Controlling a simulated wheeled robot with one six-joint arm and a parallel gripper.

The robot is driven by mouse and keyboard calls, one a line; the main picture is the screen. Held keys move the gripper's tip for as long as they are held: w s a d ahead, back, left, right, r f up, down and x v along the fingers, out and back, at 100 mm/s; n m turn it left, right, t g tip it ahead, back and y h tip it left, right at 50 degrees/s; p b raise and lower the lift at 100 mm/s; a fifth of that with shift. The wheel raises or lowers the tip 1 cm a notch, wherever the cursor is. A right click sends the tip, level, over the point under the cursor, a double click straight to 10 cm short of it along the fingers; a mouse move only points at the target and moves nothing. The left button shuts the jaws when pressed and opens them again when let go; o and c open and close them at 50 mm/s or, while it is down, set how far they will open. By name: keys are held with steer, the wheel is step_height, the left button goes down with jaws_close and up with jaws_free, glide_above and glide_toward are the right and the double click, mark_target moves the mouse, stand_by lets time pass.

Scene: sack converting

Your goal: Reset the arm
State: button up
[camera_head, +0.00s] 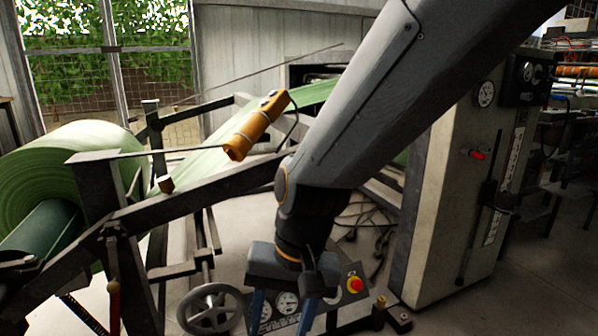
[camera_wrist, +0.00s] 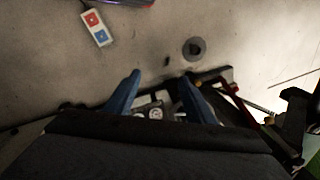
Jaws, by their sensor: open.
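My arm reaches down from the upper right in the head view. My gripper (camera_head: 283,325) hangs at its end with two blue fingers spread apart, and nothing shows between them.
A green roll (camera_head: 60,165) sits in a dark frame at left. A handwheel (camera_head: 209,308) is beside the panel. A yellow handheld device (camera_head: 256,124) hangs above the frame. A tall cabinet (camera_head: 450,190) stands at right. A small box with red and blue buttons (camera_wrist: 96,27) shows in the wrist view.

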steer(key=s+d+r+n, duration=0.2)
steer(key=s+n, duration=0.4)
steer(key=s, duration=0.1)
steer(key=d+r+m+h+p, duration=0.1)
steer(key=d+r+m+p, duration=0.2)
steer(key=d+r+p, duration=0.7)
steer(key=d+r+m+h+p, duration=0.1)
steer(key=d+r+m+p, duration=0.2)
steer(key=d+r+p, duration=0.7)
step_height(320, 180, up, 5)
steer(key=p, duration=1.2)
steer(key=shift+s+d+r, duration=0.15)
steer(key=shift+s+d, duration=0.1)
steer(key=shift+s, duration=0.05)
